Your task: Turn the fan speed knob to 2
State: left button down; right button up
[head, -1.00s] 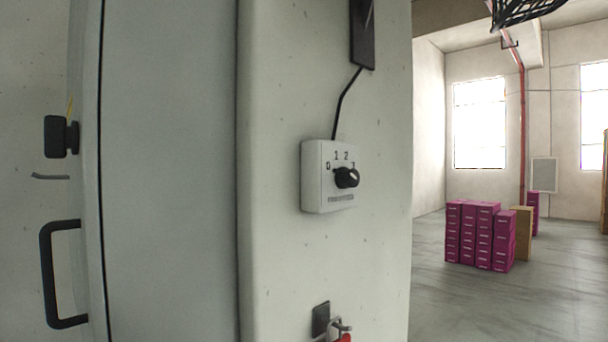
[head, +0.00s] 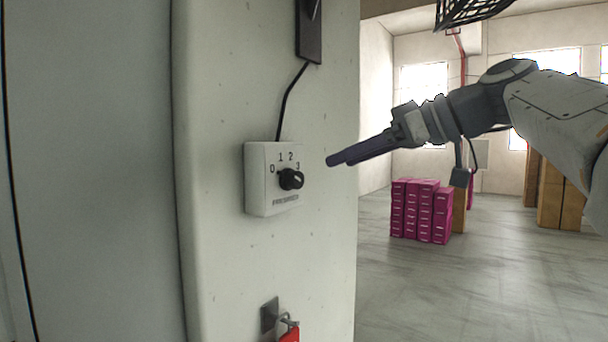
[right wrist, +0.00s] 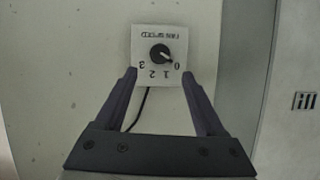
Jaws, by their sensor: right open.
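The fan speed box (head: 258,196) is a white box on the pale pillar, marked 0, 1, 2 and 3 around a black knob (head: 291,179). In the right wrist view the box (right wrist: 175,33) is upside down, and a pale mark on the knob (right wrist: 161,54) appears to point toward 0. The mark is too small to be sure of. My right gripper (head: 334,161) is to the right of the box and apart from the knob. In the right wrist view its open, empty fingers (right wrist: 159,74) frame the box's lower edge. My left gripper is not in view.
A black cable (head: 286,100) runs up from the box to a dark plate (head: 308,35). A red padlock (head: 289,334) hangs below on the pillar. Magenta boxes (head: 420,210) stand on the floor behind. The pillar face around the box is clear.

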aim_at(300, 179)
jog(key=p+x, duration=0.2)
jog(key=x, duration=0.6)
jog(key=shift+w+a+p, duration=0.1)
jog(key=shift+a+p, duration=0.15)
jog(key=shift+p, duration=0.05)
jog(key=shift+x, duration=0.8)
jog(key=shift+d+f, duration=0.1)
jog(key=shift+f, duration=0.05)
grip_shut()
